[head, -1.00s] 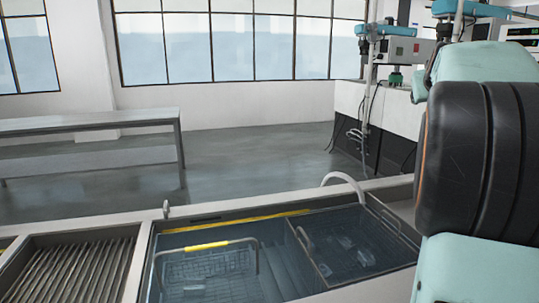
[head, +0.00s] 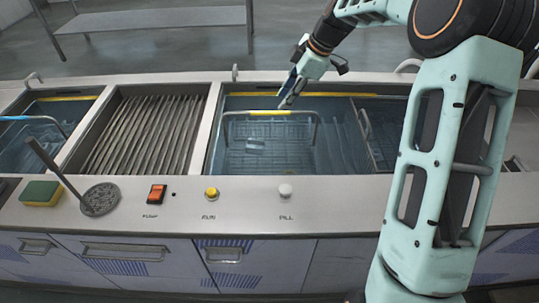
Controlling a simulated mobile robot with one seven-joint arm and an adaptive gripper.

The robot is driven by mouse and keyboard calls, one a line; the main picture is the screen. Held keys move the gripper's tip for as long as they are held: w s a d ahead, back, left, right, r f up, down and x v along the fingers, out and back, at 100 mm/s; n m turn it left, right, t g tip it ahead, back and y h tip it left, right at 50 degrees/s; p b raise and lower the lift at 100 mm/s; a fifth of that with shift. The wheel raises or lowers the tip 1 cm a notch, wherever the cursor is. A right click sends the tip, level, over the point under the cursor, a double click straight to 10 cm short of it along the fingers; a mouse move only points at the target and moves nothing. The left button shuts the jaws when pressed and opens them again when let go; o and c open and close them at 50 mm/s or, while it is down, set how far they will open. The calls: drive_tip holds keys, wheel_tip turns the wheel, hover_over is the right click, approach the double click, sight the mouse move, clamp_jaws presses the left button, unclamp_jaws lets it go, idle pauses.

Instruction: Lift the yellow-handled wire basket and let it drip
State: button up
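The wire basket (head: 236,136) sits down in the tank (head: 213,150) in the middle of the counter. Its wire handle stands upright above it, with a yellow grip (head: 270,112) on the top bar. A small shiny part (head: 255,146) lies inside the basket. My gripper (head: 288,104) reaches in from behind and above and points down at the right part of the yellow grip. From this view I cannot tell whether it touches the grip, or whether its fingers are apart.
Left of the tank is a ribbed drain area (head: 140,130), then another tank with a blue-handled basket (head: 18,118). Another basket (head: 364,122) stands to the right, partly behind my arm. A sponge (head: 41,193), a round mesh tool (head: 100,199) and an orange switch (head: 156,194) are in front.

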sight(272, 112)
drive_tip(key=x, duration=0.7)
drive_tip(key=shift+s+a, duration=0.15)
drive_tip(key=shift+a, duration=0.3)
drive_tip(key=shift+a+f, duration=0.15)
drive_tip(key=shift+f, duration=0.3)
clamp_jaws()
drive_tip(key=shift+w+r, duration=0.1)
drive_tip(key=shift+w, duration=0.1)
